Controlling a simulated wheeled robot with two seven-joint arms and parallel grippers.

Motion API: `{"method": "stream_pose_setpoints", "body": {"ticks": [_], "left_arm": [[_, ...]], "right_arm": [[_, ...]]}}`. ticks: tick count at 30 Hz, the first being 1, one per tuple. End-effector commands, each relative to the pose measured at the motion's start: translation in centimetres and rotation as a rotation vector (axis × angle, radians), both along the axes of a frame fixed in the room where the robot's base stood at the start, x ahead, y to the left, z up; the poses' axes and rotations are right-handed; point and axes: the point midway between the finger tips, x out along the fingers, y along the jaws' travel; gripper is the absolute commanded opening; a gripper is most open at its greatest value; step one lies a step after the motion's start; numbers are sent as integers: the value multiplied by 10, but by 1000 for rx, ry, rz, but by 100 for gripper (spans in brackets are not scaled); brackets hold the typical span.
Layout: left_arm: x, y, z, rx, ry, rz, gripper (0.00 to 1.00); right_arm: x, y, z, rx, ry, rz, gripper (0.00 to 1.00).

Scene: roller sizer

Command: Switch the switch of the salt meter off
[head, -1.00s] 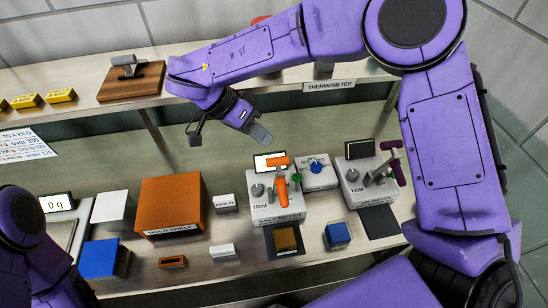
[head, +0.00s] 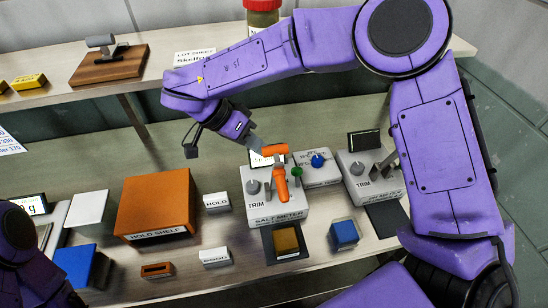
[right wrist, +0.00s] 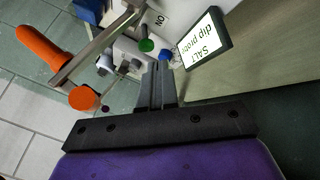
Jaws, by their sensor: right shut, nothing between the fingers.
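The salt meter (head: 290,209) is a light grey box with a "SALT METER" label, a TRIM knob (head: 253,187) and a lit screen. An orange handle (head: 279,178) on a metal bar and a green knob (head: 297,171) stand on it. In the right wrist view I see its screen (right wrist: 203,47) reading "SALT dip probe", the green knob (right wrist: 146,45), the orange handle (right wrist: 45,55) and an "ON" label (right wrist: 159,19). My right gripper (head: 258,146) is shut and empty, just above the screen and orange handle; contact is unclear. My left gripper is out of view.
A second grey meter (head: 370,178) stands to the right, partly behind my right arm. A smaller box with a blue knob (head: 317,161) is between them. An orange hold shelf box (head: 157,200) is left. A brown block (head: 286,241) and blue block (head: 344,233) lie in front.

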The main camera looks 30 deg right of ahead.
Motion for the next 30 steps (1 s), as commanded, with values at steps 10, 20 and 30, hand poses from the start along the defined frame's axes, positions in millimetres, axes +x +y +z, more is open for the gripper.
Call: {"method": "stream_pose_setpoints", "body": {"ticks": [10,20,30], "left_arm": [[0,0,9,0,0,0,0],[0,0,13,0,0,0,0],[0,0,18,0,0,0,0]], "right_arm": [[-16,-37,-50,0,5,-1,0],[-22,-53,-75,0,0,-2,0],[-23,-53,-72,0,1,-1,0]]}}
